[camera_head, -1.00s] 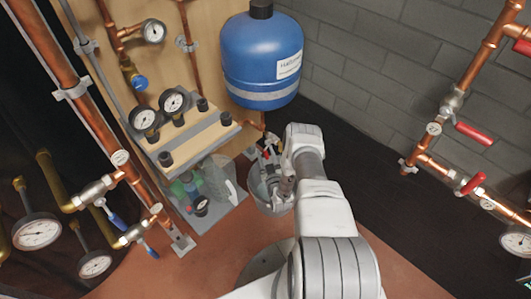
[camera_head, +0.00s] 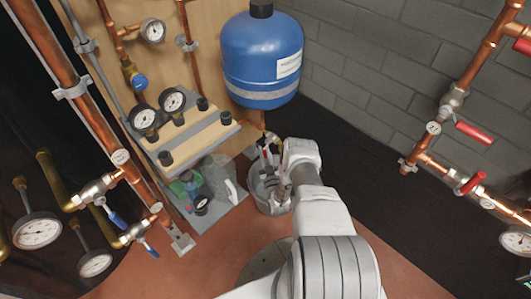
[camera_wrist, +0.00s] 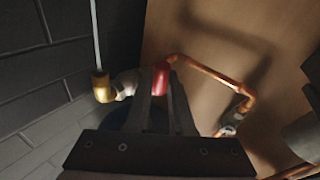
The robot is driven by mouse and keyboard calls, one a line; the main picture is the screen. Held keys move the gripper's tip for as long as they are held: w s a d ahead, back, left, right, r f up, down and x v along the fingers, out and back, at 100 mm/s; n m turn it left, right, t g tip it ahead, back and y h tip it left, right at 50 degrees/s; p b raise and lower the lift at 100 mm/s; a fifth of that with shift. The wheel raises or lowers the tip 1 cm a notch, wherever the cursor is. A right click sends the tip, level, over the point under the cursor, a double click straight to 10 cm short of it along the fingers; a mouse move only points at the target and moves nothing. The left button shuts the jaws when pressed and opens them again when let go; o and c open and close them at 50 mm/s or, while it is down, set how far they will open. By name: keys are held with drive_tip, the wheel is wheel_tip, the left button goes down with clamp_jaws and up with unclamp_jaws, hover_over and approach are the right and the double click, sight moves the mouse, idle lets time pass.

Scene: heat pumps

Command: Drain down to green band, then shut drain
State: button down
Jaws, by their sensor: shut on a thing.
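A red valve handle (camera_wrist: 161,80) sits between my two fingers in the wrist view, joined to a silver valve body (camera_wrist: 126,84) and a brass elbow (camera_wrist: 102,86). My gripper (camera_wrist: 161,92) is shut on this handle. In the head view my gripper (camera_head: 269,160) is low, below the blue tank (camera_head: 262,58) and over a pale bucket (camera_head: 266,206). Two round gauges (camera_head: 144,118) (camera_head: 173,101) stand on the wooden block to the left. Their needles and any green band are too small to read.
Copper pipes with blue-handled valves (camera_head: 115,217) and large gauges (camera_head: 38,231) stand at the left. Red-handled valves (camera_head: 474,132) line the right wall pipe. The floor in front is clear.

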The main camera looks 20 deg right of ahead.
drive_tip(key=shift+w+m+t, duration=0.2)
drive_tip(key=shift+m+t, duration=0.1)
drive_tip(key=c, duration=0.8)
unclamp_jaws()
drive_tip(key=shift+s+a, duration=0.1)
